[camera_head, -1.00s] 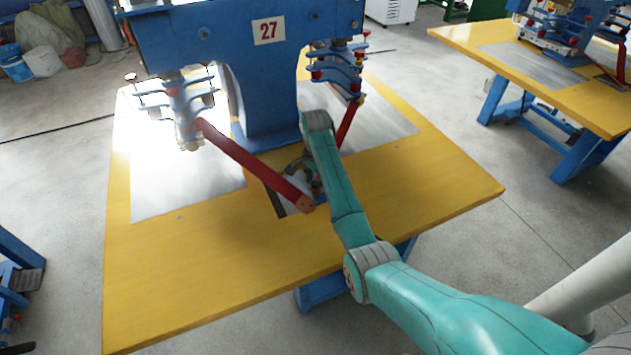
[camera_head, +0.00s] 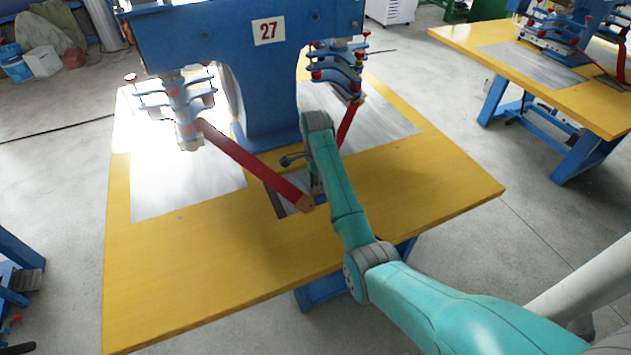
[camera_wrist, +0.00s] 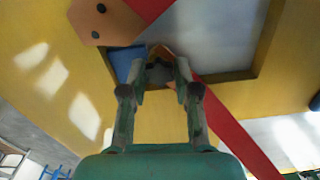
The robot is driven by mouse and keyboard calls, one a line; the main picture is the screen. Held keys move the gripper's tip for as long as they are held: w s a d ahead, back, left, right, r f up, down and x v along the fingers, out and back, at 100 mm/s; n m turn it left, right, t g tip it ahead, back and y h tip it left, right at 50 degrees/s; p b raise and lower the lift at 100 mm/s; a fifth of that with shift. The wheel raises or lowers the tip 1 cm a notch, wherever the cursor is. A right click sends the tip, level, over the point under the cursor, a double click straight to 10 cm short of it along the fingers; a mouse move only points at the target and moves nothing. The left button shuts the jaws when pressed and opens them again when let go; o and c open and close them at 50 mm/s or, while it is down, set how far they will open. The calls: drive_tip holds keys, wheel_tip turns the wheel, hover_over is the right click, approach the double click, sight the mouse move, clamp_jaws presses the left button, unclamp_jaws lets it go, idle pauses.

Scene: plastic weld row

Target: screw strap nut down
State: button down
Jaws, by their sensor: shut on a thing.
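My gripper (camera_wrist: 160,72) is shut on a small dark grey piece, which looks like the strap nut (camera_wrist: 159,74), in the wrist view. An orange-brown strap end (camera_wrist: 162,52) shows just beyond the fingertips, at the end of a red strap (camera_wrist: 236,135). The fingers hide part of it, so I cannot tell how the nut sits on its thread. In the head view my gripper (camera_head: 317,186) is mostly hidden behind my arm, low over the table's middle. The nut is not visible there.
The blue press (camera_head: 262,85) stands behind on the yellow table (camera_head: 220,260). The table's front is clear.

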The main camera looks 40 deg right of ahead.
drive_tip(key=m, duration=0.4)
drive_tip(key=shift+m, duration=0.3)
drive_tip(key=m, duration=1)
drive_tip(key=c, duration=0.9)
unclamp_jaws()
